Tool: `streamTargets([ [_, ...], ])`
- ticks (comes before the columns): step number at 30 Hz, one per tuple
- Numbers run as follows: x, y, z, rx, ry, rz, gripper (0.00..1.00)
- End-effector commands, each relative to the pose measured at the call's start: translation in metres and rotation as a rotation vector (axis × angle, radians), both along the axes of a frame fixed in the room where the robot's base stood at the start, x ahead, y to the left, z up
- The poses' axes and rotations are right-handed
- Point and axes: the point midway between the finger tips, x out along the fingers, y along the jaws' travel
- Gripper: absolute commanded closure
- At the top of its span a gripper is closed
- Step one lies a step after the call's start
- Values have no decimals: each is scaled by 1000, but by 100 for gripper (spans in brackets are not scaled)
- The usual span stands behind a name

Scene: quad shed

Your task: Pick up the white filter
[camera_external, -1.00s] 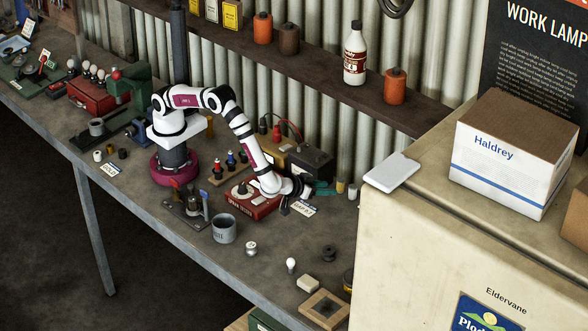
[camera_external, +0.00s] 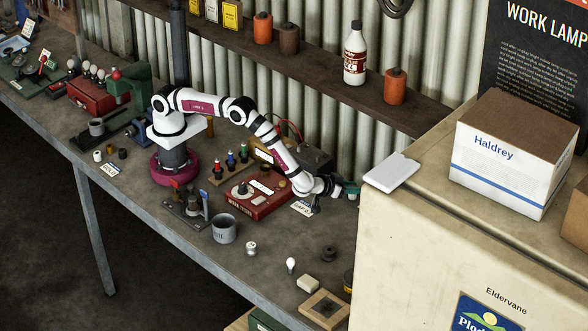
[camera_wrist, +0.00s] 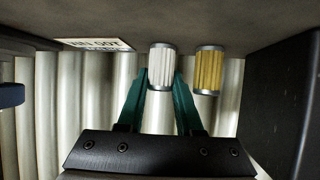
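The white filter (camera_wrist: 162,62), a pleated cylinder with grey end rims, stands at the centre of the wrist view. My gripper (camera_wrist: 161,78) has its two green fingers apart, one at each side of the filter's near end. I cannot tell whether they touch it. A yellow filter (camera_wrist: 208,70) of the same shape stands just right of the white one in the wrist view. In the external view my gripper (camera_external: 350,189) is low over the bench beside the cream cabinet, and the filters are mostly hidden there.
A white printed card (camera_wrist: 95,44) lies left of the filters, and a dark block (camera_wrist: 285,105) stands to the right. In the external view the cream cabinet (camera_external: 420,250) rises close to my gripper. A red box (camera_external: 262,208) sits left of the gripper.

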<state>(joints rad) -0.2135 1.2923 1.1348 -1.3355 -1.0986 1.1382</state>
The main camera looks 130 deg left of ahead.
Motion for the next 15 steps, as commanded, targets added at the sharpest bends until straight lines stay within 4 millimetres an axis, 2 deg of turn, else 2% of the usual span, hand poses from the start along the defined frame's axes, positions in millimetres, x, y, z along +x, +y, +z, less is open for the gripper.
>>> streamTargets([
  [1, 0, 0, 0, 0, 0, 0, 90],
  [3, 0, 0, 0, 0, 0, 0, 100],
  [15, 0, 0, 6, 0, -2, 1, 100],
])
